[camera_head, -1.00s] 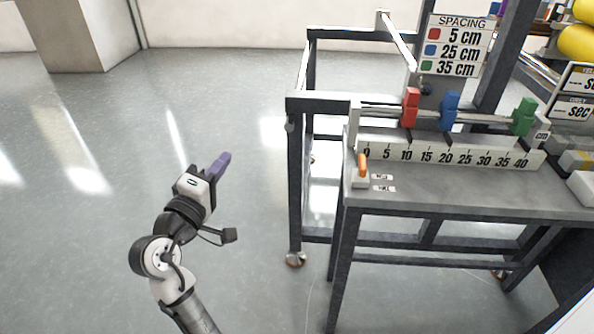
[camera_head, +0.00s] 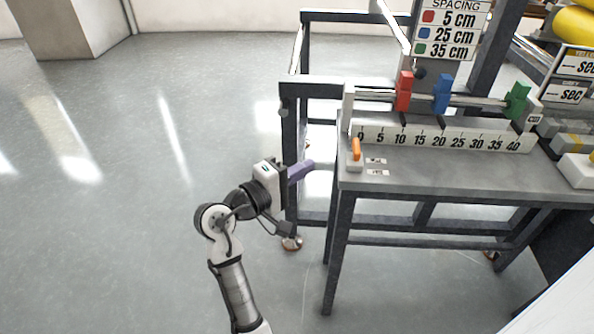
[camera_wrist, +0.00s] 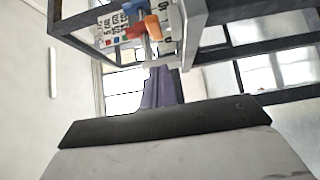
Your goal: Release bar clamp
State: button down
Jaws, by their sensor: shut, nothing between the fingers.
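A small orange lever (camera_head: 355,149) stands nearly upright on a pale block at the table's front left corner, beside two small labels (camera_head: 376,166). Behind it, a red block (camera_head: 404,92), a blue block (camera_head: 441,95) and a green block (camera_head: 516,101) sit on a metal bar above a number scale (camera_head: 440,139). My gripper (camera_head: 310,166), with purple fingers, is shut and empty, left of the table and apart from the lever. The wrist view shows the purple fingers (camera_wrist: 162,86) below an orange part (camera_wrist: 153,27), probably the lever.
The grey table (camera_head: 450,175) has a dark frame, and an open frame with an upright post (camera_head: 290,155) extends on its left, close to my gripper. A spacing sign (camera_head: 450,32) stands behind. Grey and white boxes lie at the right. The floor at left is clear.

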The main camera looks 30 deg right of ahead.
send_near(353, 148)
jog(key=w+d, duration=0.2)
jog(key=w, duration=0.1)
jog(key=shift+s+d+f+p, duration=0.1)
jog(key=shift+s+d+p, duration=0.3)
jog(key=shift+d, duration=0.2)
jog(key=shift+s+d+f+p, duration=0.15)
jog(key=shift+s+d+p, duration=0.2)
jog(key=shift+d, duration=0.25)
jog(key=shift+s+d, duration=0.35)
jog(key=shift+d, duration=0.15)
jog(key=shift+s+d, duration=0.1)
